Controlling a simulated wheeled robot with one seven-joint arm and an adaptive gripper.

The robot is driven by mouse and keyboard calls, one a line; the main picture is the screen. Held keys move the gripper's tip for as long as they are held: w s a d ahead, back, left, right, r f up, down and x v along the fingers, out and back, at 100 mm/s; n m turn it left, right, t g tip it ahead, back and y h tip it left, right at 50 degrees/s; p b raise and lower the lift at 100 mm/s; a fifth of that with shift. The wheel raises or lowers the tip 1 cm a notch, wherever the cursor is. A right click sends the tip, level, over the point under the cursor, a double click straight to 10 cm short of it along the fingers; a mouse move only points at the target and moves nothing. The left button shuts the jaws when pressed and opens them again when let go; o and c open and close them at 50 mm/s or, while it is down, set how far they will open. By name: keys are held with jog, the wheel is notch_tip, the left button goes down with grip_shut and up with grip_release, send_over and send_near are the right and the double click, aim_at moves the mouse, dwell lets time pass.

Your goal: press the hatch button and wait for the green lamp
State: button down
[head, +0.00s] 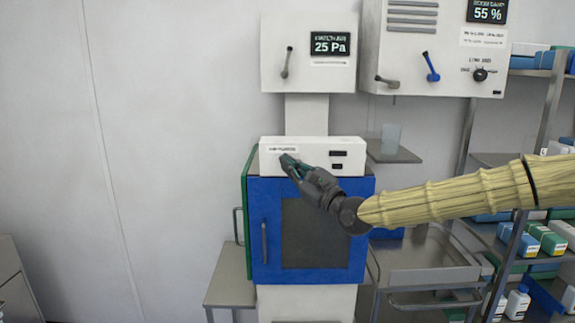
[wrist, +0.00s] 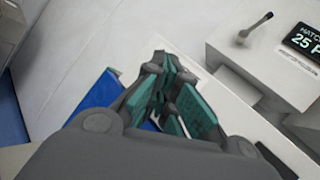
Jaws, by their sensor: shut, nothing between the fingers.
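The hatch (head: 257,215) has a blue front with a dark window and a vertical handle. A white control panel (head: 350,147) sits on top of it, with a small label and two dark rectangles on its face. My gripper (head: 285,160) is shut and empty, its teal fingertips at the left part of the panel face, just below the label. In the wrist view the fingers (wrist: 180,100) are together over the white panel (wrist: 225,110). I cannot tell whether they touch it. The button and the lamp are not clearly visible; the fingers may cover them.
A white box (head: 275,75) with a 25 Pa display hangs above, and a larger cabinet (head: 400,60) with levers at right. A shelf holds a clear cup (head: 391,137). A steel cart (head: 430,278) and stocked shelves stand at right. The left wall side is open.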

jog(key=shift+w, duration=0.15)
jog(key=shift+w, duration=0.25)
jog(key=shift+w+b, duration=0.35)
jog(key=shift+b, duration=0.05)
dwell(1.1)
dwell(0.3)
jog(key=shift+s, duration=0.75)
jog(key=s+b, duration=0.1)
jog(key=s, duration=0.4)
dwell(0.4)
dwell(0.5)
